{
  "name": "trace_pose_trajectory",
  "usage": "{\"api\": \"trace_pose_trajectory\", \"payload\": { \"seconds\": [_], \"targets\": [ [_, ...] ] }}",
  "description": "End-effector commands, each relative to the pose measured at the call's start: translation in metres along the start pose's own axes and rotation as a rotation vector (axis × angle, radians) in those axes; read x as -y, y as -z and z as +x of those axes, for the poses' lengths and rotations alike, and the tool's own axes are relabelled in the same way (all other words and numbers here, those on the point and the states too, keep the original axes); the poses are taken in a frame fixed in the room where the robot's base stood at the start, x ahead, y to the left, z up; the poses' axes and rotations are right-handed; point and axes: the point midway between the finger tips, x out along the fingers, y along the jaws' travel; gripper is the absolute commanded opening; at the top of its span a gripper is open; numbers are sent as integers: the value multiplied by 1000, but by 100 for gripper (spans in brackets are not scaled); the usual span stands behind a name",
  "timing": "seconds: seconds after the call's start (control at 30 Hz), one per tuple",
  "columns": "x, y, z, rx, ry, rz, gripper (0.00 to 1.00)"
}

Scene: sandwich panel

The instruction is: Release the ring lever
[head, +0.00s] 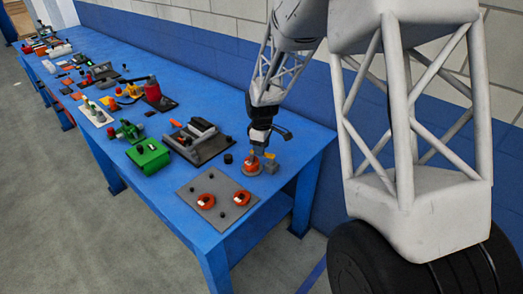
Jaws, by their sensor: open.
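My gripper (261,147) hangs down at the right end of the blue table, open, its fingers small in the head view. Just below it is a red-orange round piece (251,168), with a small orange part (269,155) beside the fingertips. I cannot tell whether the fingers touch either one. A grey square panel (222,218) lies at the near table corner, to the lower left of the gripper. It carries two red-orange ring-shaped fittings, one on the left (206,201) and one on the right (241,198). I cannot tell which piece is the ring lever.
A small grey block (271,167) stands beside the round piece and a black cylinder (228,158) to its left. A dark plate with a grey device (199,143) and a green box (149,156) lie further left. Several other devices line the blue table (216,87) toward the back.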

Motion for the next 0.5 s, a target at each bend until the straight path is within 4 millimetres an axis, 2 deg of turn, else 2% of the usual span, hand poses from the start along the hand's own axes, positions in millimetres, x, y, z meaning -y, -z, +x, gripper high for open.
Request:
{"api": "trace_pose_trajectory", "payload": {
  "seconds": [0.2,0.5],
  "targets": [
    [0,0,14,0,0,0,45],
    [0,0,16,0,0,0,45]
  ]
}}
